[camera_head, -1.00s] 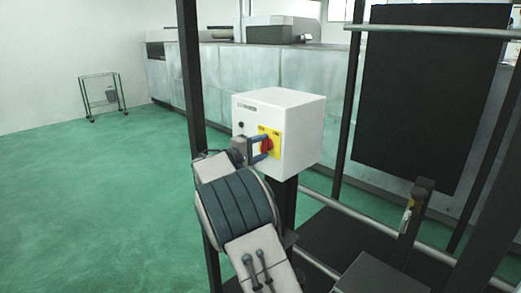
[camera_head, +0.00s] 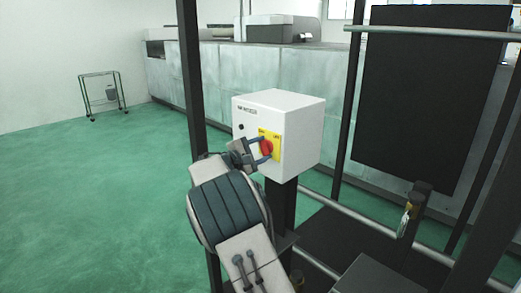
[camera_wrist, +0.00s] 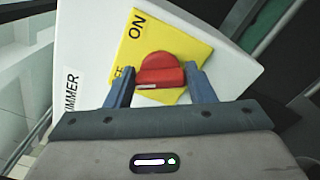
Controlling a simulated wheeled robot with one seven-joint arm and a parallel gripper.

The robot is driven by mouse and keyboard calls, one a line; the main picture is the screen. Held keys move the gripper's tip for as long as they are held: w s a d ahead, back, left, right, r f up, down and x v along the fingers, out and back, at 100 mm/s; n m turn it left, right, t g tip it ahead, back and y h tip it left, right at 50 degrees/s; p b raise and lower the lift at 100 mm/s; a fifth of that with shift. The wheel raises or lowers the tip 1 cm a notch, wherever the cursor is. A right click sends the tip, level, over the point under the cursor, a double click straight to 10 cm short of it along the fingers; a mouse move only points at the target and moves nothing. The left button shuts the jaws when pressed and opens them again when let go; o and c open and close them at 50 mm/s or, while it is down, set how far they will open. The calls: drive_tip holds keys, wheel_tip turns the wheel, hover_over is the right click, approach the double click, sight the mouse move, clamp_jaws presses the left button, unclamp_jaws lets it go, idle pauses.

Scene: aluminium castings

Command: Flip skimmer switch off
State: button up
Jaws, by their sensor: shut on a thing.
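The skimmer switch is a red rotary knob (camera_head: 267,147) on a yellow plate (camera_head: 276,138), on the front of a white box (camera_head: 300,115). In the wrist view the red knob (camera_wrist: 160,70) sits between the two blue-grey fingers of my gripper (camera_wrist: 158,72), which is shut on it. The yellow plate (camera_wrist: 140,45) shows "ON" at its upper part. A second word, near the left finger, is partly hidden. The box's side label, ending in "IMMER", is cut off in the wrist view. In the head view my gripper (camera_head: 262,148) reaches the knob from the lower left.
The white box stands on a dark post (camera_head: 281,205). A dark upright (camera_head: 190,80) stands to its left, and metal rails (camera_head: 350,215) run to its right. A black panel (camera_head: 415,100) hangs at the right. Open green floor (camera_head: 80,200) lies at the left.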

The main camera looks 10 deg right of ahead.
drive_tip(key=o, duration=1)
drive_tip(key=b+v, duration=0.3)
drive_tip(key=v, duration=1.1)
